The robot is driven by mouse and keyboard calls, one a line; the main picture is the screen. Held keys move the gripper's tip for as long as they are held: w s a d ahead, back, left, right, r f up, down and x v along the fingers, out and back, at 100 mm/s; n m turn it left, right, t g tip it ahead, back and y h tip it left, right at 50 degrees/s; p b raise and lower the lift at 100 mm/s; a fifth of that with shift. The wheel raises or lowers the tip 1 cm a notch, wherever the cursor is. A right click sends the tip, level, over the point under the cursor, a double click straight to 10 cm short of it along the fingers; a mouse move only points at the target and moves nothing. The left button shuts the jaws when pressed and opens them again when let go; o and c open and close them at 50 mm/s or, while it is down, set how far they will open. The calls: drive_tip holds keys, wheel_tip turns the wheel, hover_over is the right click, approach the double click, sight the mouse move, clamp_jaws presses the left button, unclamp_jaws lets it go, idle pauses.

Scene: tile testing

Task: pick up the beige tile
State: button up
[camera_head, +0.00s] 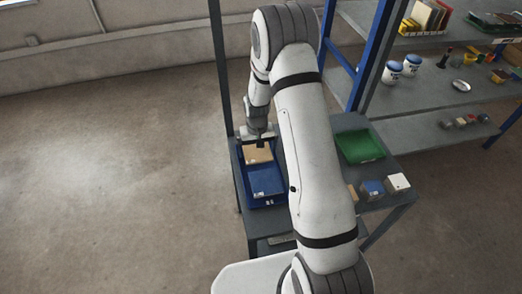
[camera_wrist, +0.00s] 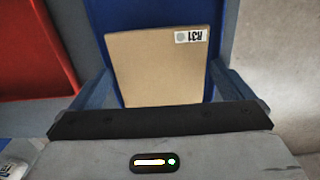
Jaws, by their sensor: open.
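The beige tile (camera_head: 257,154) lies in the far part of the blue tray (camera_head: 267,204). In the wrist view the beige tile (camera_wrist: 160,65) shows a white label reading R31 at its upper right corner, with the blue tray (camera_wrist: 140,12) behind it. My gripper (camera_wrist: 164,84) is open, with one finger at the left side of the tile and one at the right. I cannot tell whether the fingers touch it. In the head view my gripper (camera_head: 261,139) is over the far end of the tile, partly hiding it.
A blue tile (camera_head: 265,180) lies nearer in the same tray. A green tray (camera_head: 358,146) and small boxes, one blue-fronted (camera_head: 372,189) and one white (camera_head: 397,183), stand to the right. A red tray (camera_wrist: 30,50) is left in the wrist view. A dark post (camera_head: 220,70) rises beside the arm.

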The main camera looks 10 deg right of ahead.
drive_tip(key=shift+c, duration=0.2)
drive_tip(key=c, duration=0.8)
drive_tip(key=shift+r, duration=0.15)
